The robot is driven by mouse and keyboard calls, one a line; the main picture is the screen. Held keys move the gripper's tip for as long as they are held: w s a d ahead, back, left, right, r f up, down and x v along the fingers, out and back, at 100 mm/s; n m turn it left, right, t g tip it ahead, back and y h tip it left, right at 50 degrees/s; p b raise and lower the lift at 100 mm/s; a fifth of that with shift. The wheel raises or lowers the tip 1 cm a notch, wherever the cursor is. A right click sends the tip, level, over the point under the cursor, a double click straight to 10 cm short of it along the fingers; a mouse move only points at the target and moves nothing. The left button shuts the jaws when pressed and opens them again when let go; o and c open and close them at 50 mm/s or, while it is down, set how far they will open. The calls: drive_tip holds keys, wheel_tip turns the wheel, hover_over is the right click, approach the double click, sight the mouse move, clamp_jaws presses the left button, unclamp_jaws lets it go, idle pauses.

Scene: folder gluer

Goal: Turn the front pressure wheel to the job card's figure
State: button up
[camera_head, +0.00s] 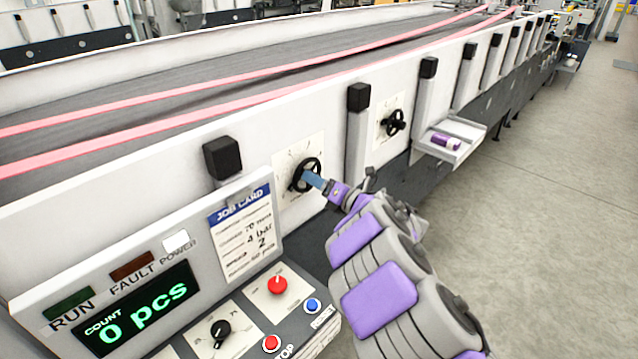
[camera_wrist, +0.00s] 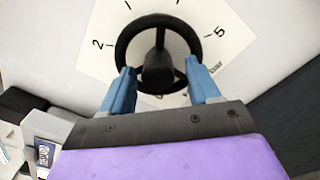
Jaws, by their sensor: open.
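The nearer black handwheel (camera_head: 300,183) sits on a white dial plate (camera_head: 291,160) on the machine's side panel. In the wrist view the wheel (camera_wrist: 158,73) shows a ring, a hub and a spoke pointing up the picture. Its dial plate (camera_wrist: 226,42) shows figures including 2 at left and 5 at right. My gripper (camera_head: 317,180) is at this wheel, its blue fingers (camera_wrist: 162,84) open, one on each side of the hub near the lower rim. I cannot tell whether they touch it. The job card (camera_head: 240,240) has handwritten lines including "4 bar" and "2".
A second black handwheel (camera_head: 394,123) is farther along the panel. A small tray (camera_head: 452,152) holding a purple item juts out beyond it. The control panel with a red knob (camera_head: 278,285), blue button (camera_head: 313,305) and count display (camera_head: 140,310) is close below. Floor at right is clear.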

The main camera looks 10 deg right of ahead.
drive_tip(key=shift+a, duration=0.35)
drive_tip(key=shift+d, duration=0.4)
drive_tip(key=c, duration=0.4)
drive_tip(key=shift+a, duration=0.1)
drive_tip(key=c, duration=0.6)
drive_tip(key=shift+c, duration=0.2)
